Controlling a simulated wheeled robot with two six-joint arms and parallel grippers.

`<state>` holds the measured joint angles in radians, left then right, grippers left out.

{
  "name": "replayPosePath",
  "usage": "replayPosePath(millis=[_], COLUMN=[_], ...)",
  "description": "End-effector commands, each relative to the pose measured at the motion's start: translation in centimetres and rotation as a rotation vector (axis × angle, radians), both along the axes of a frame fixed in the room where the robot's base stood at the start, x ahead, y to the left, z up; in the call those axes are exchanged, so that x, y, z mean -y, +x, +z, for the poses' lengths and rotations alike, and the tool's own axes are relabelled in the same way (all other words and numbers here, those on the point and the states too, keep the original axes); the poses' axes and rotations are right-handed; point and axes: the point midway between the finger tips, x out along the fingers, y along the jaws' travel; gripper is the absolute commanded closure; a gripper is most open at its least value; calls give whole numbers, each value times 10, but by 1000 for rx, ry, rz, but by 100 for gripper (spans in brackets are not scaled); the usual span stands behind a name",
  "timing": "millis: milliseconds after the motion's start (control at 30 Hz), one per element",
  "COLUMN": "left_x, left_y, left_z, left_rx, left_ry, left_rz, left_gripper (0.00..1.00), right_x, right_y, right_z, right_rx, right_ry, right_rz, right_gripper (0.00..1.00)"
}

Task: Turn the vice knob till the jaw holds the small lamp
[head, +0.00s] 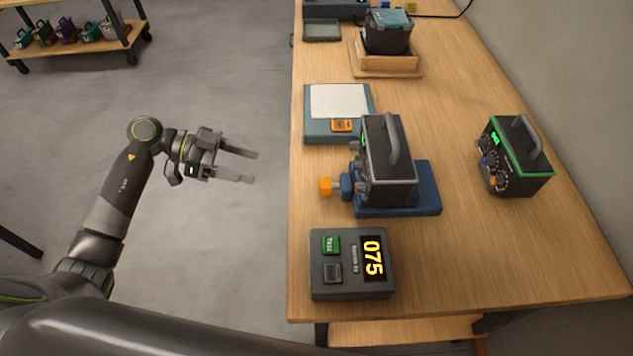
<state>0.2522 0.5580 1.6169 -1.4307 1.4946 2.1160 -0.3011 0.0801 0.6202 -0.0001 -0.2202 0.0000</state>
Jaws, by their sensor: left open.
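A blue vice-like base (428,192) lies on the table near its left edge. An orange knob (325,186) sticks out on its left side, beside a blue block (347,187). A dark box with a grey handle (388,170) stands on the base. No clear small lamp shows, and I cannot tell whether this box is it. The jaw's contact with the box is hidden. My left gripper (253,166) is open and empty, over the floor left of the table. Its fingers point right, apart from the knob. My right gripper is out of view.
A grey panel (330,291) with a green button reads 075. A second dark box with green trim (520,158) stands at the right. A teal-based pad (318,130) and a wooden stand (385,64) lie farther back. The table's left edge borders open floor.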

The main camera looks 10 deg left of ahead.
Motion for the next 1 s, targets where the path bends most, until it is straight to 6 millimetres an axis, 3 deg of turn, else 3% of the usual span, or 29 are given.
replayPosePath(millis=[700, 1000], left_x=[121, 149], left_y=[14, 18], left_z=[-47, -60], left_rx=[0, 2], left_ry=[-8, -6], left_rz=[0, 1], left_gripper=[40, 40], right_x=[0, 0], right_y=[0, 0], right_z=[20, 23], right_rx=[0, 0], right_ry=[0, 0], right_rz=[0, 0], right_gripper=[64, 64])
